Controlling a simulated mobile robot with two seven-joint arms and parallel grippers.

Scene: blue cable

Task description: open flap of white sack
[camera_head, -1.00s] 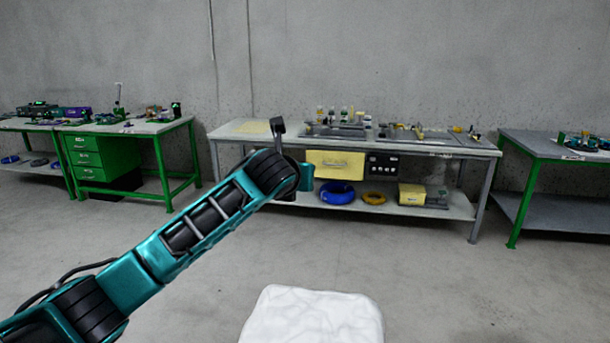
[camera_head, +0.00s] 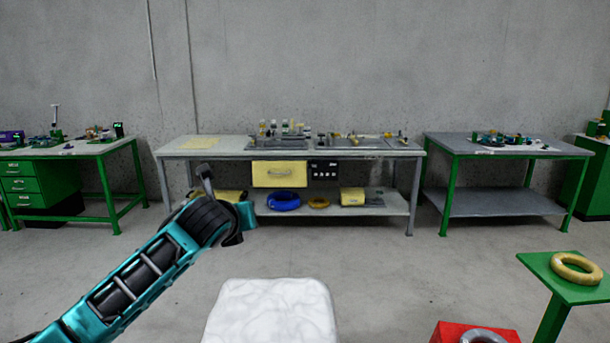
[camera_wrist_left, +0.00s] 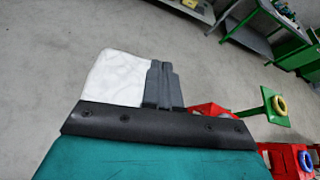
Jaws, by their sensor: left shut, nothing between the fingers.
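A white sack (camera_head: 270,312) with a wrinkled, pale top stands on the floor at the bottom centre of the head view. It is cut off by the lower edge, and I cannot make out a flap. It also shows in the left wrist view (camera_wrist_left: 112,80), to the left of my left gripper (camera_wrist_left: 164,70). The gripper's grey fingers are together and empty, and partly overlap the sack's right edge in that view. I cannot tell the distance between them. In the head view my left arm comes in from the lower left, beside the sack. My right gripper is not in view.
A small green table (camera_head: 562,280) with a yellow coil (camera_head: 577,267) stands at right, near a red box (camera_head: 450,331) holding a grey coil. A long workbench (camera_head: 222,147) stands against the back wall, with green-legged tables either side. Bare floor lies between.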

